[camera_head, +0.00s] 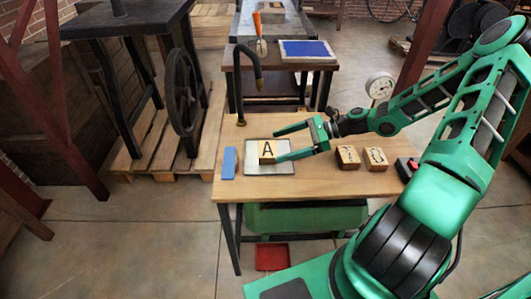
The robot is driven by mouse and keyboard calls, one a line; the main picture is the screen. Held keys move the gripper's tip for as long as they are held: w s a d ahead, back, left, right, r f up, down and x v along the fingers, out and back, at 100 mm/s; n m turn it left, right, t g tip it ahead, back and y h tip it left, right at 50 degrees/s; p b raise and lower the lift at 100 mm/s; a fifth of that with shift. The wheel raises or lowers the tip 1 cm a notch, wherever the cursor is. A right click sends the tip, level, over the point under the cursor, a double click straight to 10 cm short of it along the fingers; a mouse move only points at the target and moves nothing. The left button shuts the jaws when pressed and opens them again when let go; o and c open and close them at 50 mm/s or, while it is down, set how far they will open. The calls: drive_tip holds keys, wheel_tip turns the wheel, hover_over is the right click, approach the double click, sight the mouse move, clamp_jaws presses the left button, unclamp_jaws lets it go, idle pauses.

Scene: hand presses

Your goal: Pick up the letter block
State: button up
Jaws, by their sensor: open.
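The letter block (267,150) is a small wooden cube with a black "A" on its upper face. It rests on a pale square plate (284,174) on the wooden table (236,188). My gripper (277,145) reaches in from the right with its fingers spread apart. One finger lies beyond the block and above it in the picture. The other finger is at the block's lower right and overlaps its edge in the picture; I cannot tell whether it touches. Nothing is held.
Two wooden blocks with dark markings (347,157) (375,158) sit right of my gripper. A blue block (229,163) stands at the table's left. A dark curved lamp-like arm (239,88) rises at the back edge.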

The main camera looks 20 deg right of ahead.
sight(270, 148)
drive_tip(key=shift+x, duration=2.95)
drive_tip(key=shift+s+a+r, duration=0.1)
drive_tip(key=c, duration=1.3)
drive_tip(key=shift+r, duration=0.1)
